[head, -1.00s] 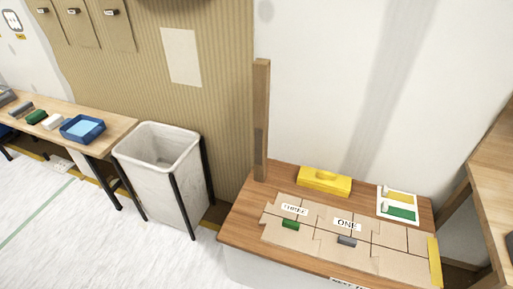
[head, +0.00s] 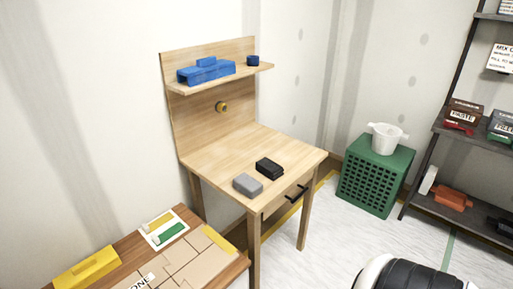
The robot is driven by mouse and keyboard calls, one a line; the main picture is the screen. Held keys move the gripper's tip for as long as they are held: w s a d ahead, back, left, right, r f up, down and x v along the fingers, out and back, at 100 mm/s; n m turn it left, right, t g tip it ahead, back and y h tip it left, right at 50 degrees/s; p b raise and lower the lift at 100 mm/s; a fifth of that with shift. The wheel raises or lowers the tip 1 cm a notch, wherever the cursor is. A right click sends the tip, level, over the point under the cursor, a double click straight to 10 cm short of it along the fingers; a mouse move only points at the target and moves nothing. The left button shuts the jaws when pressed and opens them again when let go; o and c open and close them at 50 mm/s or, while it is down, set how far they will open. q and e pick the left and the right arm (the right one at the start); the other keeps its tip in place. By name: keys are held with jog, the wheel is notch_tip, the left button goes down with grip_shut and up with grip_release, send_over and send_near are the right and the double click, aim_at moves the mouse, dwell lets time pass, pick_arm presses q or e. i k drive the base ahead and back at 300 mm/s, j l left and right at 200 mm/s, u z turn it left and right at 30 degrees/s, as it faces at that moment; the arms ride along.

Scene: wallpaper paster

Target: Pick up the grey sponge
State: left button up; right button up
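The grey sponge (head: 248,185) is a small light-grey block with rounded edges. It lies flat near the front left edge of a small wooden table (head: 220,154) in the middle of the head view. Neither of my grippers is in view. A black and white rounded shape at the bottom right cannot be clearly made out.
A shelf over the table holds a blue tool (head: 206,71) and a blue cup (head: 253,60). A drawer handle (head: 296,193) sticks out at the front. A lower table with cardboard pieces (head: 180,262) stands at left. A green crate (head: 373,178) stands right. Floor between is clear.

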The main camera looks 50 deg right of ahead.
aim_at(247, 185)
jog(key=z, duration=1.4)
